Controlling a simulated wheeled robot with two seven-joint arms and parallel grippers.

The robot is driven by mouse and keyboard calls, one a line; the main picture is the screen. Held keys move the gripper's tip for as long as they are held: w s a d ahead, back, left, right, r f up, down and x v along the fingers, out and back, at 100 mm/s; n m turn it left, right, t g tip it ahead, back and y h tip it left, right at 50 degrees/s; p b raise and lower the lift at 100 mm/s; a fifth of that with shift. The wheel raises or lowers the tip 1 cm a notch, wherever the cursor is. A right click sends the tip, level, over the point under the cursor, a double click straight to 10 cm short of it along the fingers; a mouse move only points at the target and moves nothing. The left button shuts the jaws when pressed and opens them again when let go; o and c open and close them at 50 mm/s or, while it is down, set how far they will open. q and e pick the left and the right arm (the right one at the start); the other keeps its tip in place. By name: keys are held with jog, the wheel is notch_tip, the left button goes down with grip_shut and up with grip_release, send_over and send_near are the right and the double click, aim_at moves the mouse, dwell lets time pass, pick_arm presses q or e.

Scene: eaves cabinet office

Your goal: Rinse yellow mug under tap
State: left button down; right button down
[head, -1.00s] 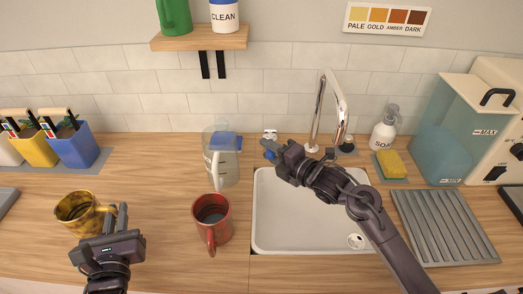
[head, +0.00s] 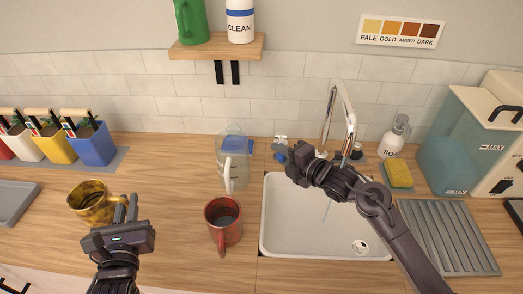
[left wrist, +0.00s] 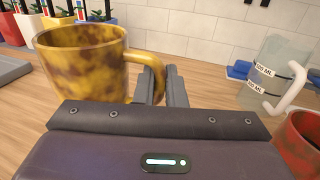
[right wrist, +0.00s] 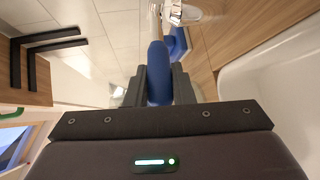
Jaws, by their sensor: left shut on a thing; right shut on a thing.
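The yellow mug (head: 88,205), mottled with brown, is at the left of the counter in the head view and upright. My left gripper (head: 126,210) is shut on its handle; the left wrist view shows the mug (left wrist: 82,65) and the handle between the fingers. I cannot tell whether its base touches the counter. The chrome tap (head: 349,120) arches over the white sink (head: 300,235). A thin pale line like water shows below the spout. My right gripper (head: 284,157) is shut on the blue tap lever (right wrist: 158,72), left of the spout.
A red mug (head: 223,222) and a clear jug (head: 233,170) stand between the yellow mug and the sink. A soap bottle (head: 393,137), yellow sponge (head: 399,173) and ribbed drainer (head: 445,235) are right of the sink. A shelf (head: 216,48) hangs above.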

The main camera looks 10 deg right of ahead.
jog(key=c, duration=1.3)
grip_release()
jog(key=shift+o, duration=0.2)
pick_arm(q)
jog(key=shift+f+b, duration=0.95)
jog(key=shift+f, duration=0.1)
pick_arm(e)
jog(key=v, duration=1.2)
jog(key=shift+d+f, duration=0.1)
jog(key=shift+f, duration=0.05)
